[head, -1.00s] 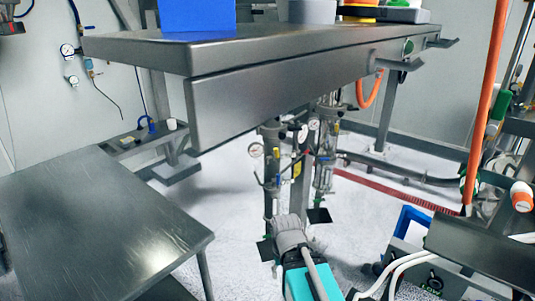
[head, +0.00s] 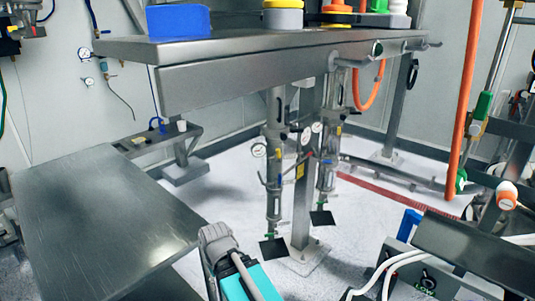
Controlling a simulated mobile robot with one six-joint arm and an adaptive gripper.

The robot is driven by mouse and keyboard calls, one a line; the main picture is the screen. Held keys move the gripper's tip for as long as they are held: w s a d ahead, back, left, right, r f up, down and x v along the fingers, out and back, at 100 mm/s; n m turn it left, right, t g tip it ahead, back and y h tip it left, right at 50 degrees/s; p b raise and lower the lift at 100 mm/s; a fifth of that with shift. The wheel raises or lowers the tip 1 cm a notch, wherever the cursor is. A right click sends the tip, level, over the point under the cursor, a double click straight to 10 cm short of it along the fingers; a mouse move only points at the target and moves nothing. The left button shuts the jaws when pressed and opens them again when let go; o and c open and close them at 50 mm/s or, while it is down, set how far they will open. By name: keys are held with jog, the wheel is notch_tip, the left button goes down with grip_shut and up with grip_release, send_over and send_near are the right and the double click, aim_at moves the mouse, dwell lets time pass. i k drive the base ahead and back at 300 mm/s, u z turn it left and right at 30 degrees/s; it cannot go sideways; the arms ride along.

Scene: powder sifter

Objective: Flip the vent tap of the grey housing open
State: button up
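Two grey upright housings hang under the steel bench. The left housing (head: 275,150) and the right housing (head: 328,150) carry round pressure gauges, small side fittings and green parts near their lower ends. I cannot tell which housing is the one meant, or make out a vent tap and its position. A black plate (head: 273,248) sits below the left housing, and another black plate (head: 321,218) sits below the right one. My teal and grey arm shows at the bottom middle, short of the housings. My gripper fingers are not visible.
The steel bench (head: 230,78) overhangs the housings and bears a blue box (head: 179,21) and grey and orange items. A steel table (head: 95,220) stands at left. An orange pipe (head: 464,110) and a control box (head: 415,270) stand at right. Pale floor lies between.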

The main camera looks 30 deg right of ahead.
aim_at(279, 152)
jog(key=u, duration=0.05)
jog(key=k, duration=1.25)
jog(key=z, duration=0.7)
jog(key=i, duration=1.05)
jog(key=u, duration=0.1)
